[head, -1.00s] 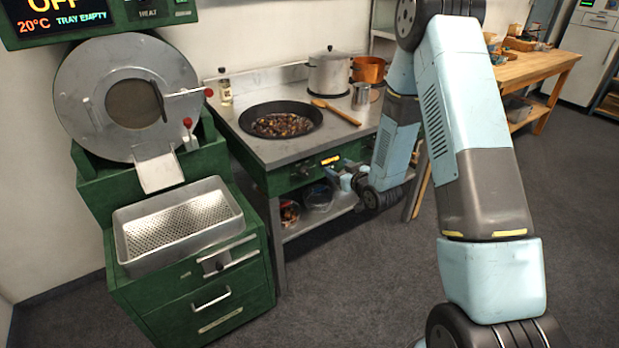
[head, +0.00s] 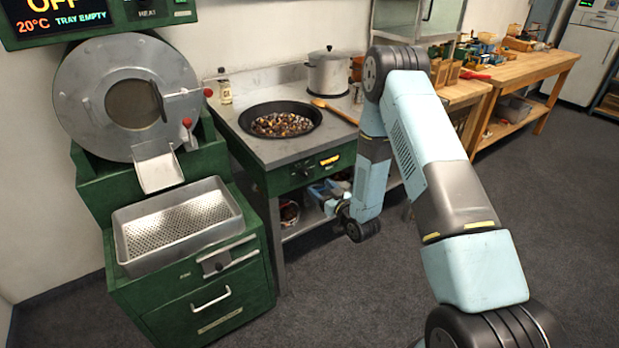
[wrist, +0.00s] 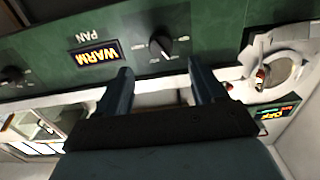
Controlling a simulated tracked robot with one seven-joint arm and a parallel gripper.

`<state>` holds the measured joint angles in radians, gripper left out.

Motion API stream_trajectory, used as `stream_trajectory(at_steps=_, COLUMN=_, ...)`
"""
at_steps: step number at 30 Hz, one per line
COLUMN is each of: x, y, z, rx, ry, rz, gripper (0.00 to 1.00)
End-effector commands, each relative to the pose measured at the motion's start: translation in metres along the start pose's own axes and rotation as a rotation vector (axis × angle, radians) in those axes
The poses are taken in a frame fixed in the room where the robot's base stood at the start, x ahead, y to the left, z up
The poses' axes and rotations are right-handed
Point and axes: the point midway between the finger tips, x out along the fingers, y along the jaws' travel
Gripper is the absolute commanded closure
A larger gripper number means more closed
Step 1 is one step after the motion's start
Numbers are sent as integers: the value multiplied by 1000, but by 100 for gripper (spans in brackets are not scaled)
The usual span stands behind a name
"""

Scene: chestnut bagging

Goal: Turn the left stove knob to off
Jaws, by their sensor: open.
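The left stove knob (wrist: 160,44) is a dark round knob on the green stove panel (wrist: 225,30) in the wrist view, which is turned about upside down. It has a light pointer line. A lit display (wrist: 97,55) beside it reads WARM, with PAN printed next to it. A second dark knob (wrist: 12,75) is at the far left. My gripper (wrist: 160,72) is open and empty, its fingertips apart from the left knob, which shows beyond the gap between them. In the head view my gripper (head: 333,208) is below and in front of the panel.
The stove top (head: 272,148) holds a wide pan of chestnuts (head: 280,121), a wooden spoon (head: 330,108) and a steel pot (head: 328,73). A green roaster (head: 128,98) with a perforated tray (head: 180,225) stands left. A lower shelf with items is behind my gripper.

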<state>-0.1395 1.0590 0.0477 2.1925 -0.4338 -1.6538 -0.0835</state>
Motion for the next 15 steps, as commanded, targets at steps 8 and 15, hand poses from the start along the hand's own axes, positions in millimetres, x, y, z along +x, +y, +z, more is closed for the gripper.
stream_trajectory(at_steps=8, x=50, y=0, z=0, rx=-1, ry=1, rz=-1, gripper=32)
stream_trajectory(at_steps=15, x=78, y=-1, z=0, rx=0, ry=1, rz=-1, gripper=32)
